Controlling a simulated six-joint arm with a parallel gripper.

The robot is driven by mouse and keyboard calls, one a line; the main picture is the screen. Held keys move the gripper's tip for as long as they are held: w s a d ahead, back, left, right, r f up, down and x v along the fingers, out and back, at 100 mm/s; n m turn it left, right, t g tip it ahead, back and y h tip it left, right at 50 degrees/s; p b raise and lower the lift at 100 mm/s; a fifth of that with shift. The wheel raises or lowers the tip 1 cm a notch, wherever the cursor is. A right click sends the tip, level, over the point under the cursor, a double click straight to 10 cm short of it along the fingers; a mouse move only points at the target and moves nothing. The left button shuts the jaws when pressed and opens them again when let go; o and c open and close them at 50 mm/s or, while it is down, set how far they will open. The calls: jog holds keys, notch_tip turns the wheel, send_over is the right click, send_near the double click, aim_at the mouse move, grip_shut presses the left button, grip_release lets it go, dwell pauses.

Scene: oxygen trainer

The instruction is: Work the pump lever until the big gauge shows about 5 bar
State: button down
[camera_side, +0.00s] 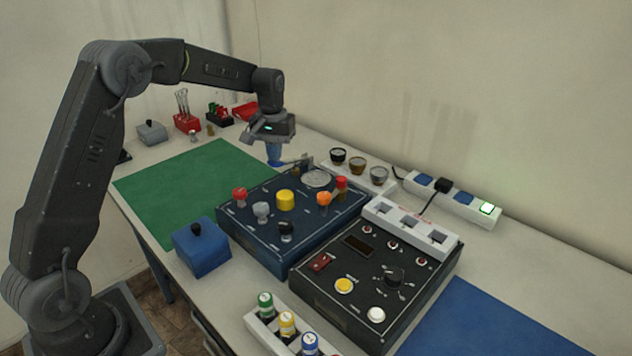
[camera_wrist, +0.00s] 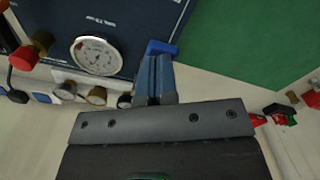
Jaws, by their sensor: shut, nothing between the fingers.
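The big round gauge (camera_side: 316,178) is set in the back part of the dark blue panel (camera_side: 240,236). It also shows in the wrist view as a white dial (camera_wrist: 97,55), but its needle and reading are too small to tell. A thin grey bar (camera_side: 291,162), which looks like the pump lever, sticks out at the panel's back left corner. My gripper (camera_side: 275,162) points down beside the bar's outer end, with its blue fingers shut and empty. I cannot tell whether they touch it. In the wrist view my gripper (camera_wrist: 159,60) is beside the panel edge, right of the gauge.
Several knobs stand up from the panel, including a yellow one (camera_side: 285,199). Small gauges (camera_side: 357,164) stand behind it. A black control box (camera_side: 345,285) is to its right and a blue box (camera_side: 201,250) in front. The green mat (camera_side: 175,190) on the left is clear.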

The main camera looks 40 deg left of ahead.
aim_at(276, 165)
jog(key=shift+f, duration=0.1)
jog(key=shift+f, duration=1.8)
jog(key=shift+r, duration=1.9)
jog(key=shift+r, duration=3.55)
